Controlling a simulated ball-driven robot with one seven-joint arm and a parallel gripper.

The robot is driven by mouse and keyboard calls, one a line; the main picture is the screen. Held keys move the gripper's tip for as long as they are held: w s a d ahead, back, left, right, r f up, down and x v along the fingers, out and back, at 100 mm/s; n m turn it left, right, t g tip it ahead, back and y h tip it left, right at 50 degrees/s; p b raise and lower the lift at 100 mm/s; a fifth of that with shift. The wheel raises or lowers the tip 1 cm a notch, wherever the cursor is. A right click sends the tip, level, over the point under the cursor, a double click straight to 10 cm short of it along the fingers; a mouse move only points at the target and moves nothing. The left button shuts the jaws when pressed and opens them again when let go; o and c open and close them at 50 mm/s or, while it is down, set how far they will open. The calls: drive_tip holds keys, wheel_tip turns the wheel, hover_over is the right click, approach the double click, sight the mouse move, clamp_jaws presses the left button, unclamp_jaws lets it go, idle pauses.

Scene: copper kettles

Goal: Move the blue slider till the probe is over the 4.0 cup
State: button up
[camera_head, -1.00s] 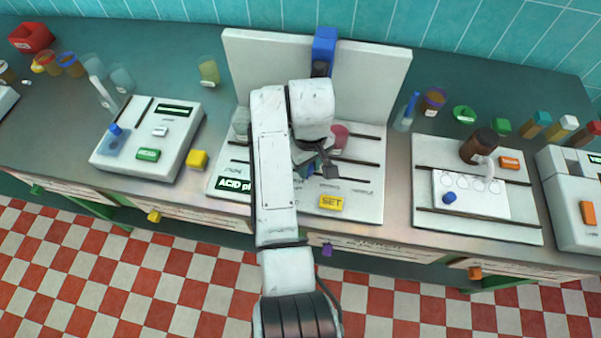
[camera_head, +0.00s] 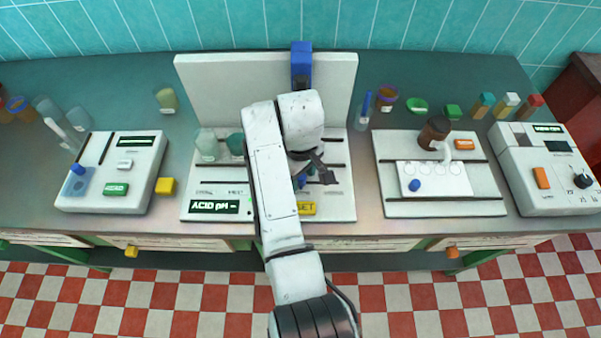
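At the ACID pH station (camera_head: 343,205), a blue block (camera_head: 301,58) sits at the top of the white back panel, with a dark part below it. It may be the slider's carriage; the probe is not clearly seen. A pale cup (camera_head: 207,145) and a green cup (camera_head: 236,144) stand on the station left of my arm. Other cups and their number labels are hidden or too small to read. My gripper (camera_head: 325,172) is over the front middle of the station. Small blue pieces (camera_head: 302,179) show just left of it; whether it touches them is unclear. Its finger opening cannot be made out.
A yellow SET button (camera_head: 306,208) is partly behind my arm. A device with a green button (camera_head: 116,189) stands at left. At right are a white board (camera_head: 435,180) with a brown jar (camera_head: 434,133) and another device (camera_head: 540,165). Bottles and small pots line the back.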

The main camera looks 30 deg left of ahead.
wheel_tip(320, 180, up, 11)
drive_tip(key=shift+f+b, duration=0.15)
drive_tip(key=shift+b, duration=0.15)
idle(0.4)
drive_tip(key=shift+d, duration=0.1)
